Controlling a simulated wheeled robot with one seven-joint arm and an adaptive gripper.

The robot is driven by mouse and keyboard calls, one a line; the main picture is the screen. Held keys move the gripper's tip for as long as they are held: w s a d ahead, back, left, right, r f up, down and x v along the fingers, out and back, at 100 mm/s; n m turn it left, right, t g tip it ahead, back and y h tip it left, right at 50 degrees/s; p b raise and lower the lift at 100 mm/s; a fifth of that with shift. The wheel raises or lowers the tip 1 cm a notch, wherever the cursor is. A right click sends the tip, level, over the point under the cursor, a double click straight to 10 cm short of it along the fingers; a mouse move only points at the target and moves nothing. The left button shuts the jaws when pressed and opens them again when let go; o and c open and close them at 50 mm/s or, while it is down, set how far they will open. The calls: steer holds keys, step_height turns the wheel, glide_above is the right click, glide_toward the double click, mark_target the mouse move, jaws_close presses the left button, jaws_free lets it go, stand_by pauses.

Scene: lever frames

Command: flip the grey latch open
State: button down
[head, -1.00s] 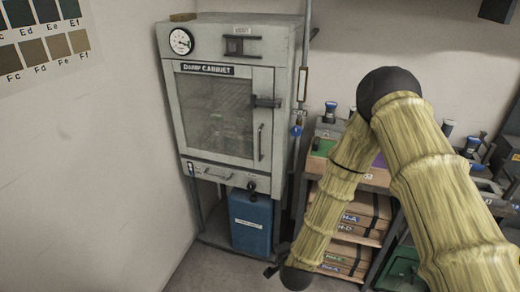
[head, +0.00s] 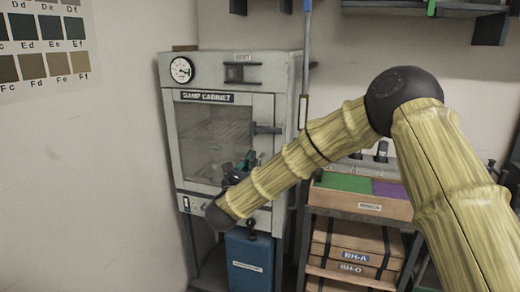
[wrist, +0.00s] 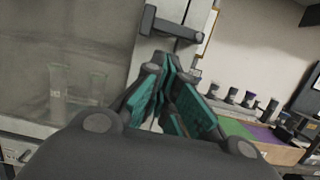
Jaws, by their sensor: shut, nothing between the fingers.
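A damp cabinet (head: 253,102) stands against the back wall with its windowed door closed. A dark grey latch (head: 266,129) sticks out at the right edge of that door; it also shows at the top of the wrist view (wrist: 172,24), lying roughly crosswise. My gripper (head: 247,160), with teal finger pads, is in front of the cabinet door, below and left of the latch in the head view. In the wrist view the fingers (wrist: 171,62) are closed together and empty, with the tips just below the latch and apart from it.
A dial gauge (head: 182,70) and a small fitting (head: 240,73) sit on the cabinet's top panel. A blue bin (head: 249,262) stands underneath. To the right, a shelf unit holds a tray with green (head: 343,182) and purple sections above boxes. A thin pole rises beside the cabinet.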

mark_target(266, 130)
steer(key=shift+w, duration=0.1)
steer(key=p+x, duration=0.2)
steer(key=x, duration=0.8)
steer(key=shift+a+f+b, duration=0.1)
steer(key=shift+a+b, duration=0.1)
steer(key=shift+b, duration=0.45)
steer(key=shift+m, duration=0.3)
steer(key=shift+d+b, duration=0.35)
steer(key=shift+a+r+m+b, duration=0.25)
steer(key=shift+a+m+b, duration=0.15)
steer(key=shift+b, duration=0.15)
